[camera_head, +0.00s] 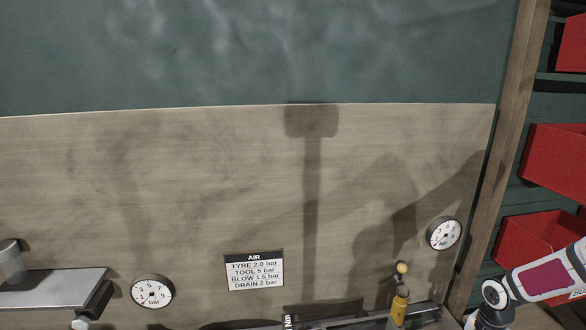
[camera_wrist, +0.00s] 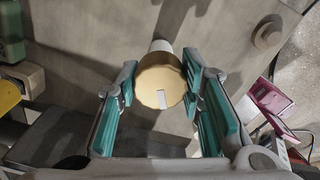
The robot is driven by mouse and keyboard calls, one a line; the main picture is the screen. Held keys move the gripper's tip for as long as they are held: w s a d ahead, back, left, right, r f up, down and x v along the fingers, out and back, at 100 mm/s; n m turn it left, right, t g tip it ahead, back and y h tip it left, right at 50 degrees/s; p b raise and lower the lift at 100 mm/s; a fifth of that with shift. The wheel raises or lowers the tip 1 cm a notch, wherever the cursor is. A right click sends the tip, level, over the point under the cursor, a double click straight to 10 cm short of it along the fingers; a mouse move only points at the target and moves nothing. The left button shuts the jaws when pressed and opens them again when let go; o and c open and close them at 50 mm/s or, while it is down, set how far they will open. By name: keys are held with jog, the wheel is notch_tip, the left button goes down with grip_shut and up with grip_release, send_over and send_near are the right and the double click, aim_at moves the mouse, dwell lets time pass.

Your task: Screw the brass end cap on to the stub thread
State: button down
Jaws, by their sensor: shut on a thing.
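The brass end cap (camera_wrist: 160,88) is in the wrist view, round, with a small pale mark on its lower rim. It sits between the teal-padded fingers of my gripper (camera_wrist: 160,78), which is shut on it. A pale cylindrical end (camera_wrist: 161,46), possibly the stub, shows just beyond the cap. Its thread is hidden, and I cannot tell whether cap and cylinder touch. I cannot make out the cap or my gripper in the head view.
In the head view, a wooden panel carries a left gauge (camera_head: 152,291), a right gauge (camera_head: 444,233) and an AIR sign (camera_head: 254,271). A yellow-bodied fitting (camera_head: 399,307) stands at the bottom. A grey shelf (camera_head: 50,288) is at left, red bins (camera_head: 570,160) at right.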

jog(key=shift+f, duration=0.25)
jog(key=m, duration=0.9)
jog(key=c, duration=1)
grip_release()
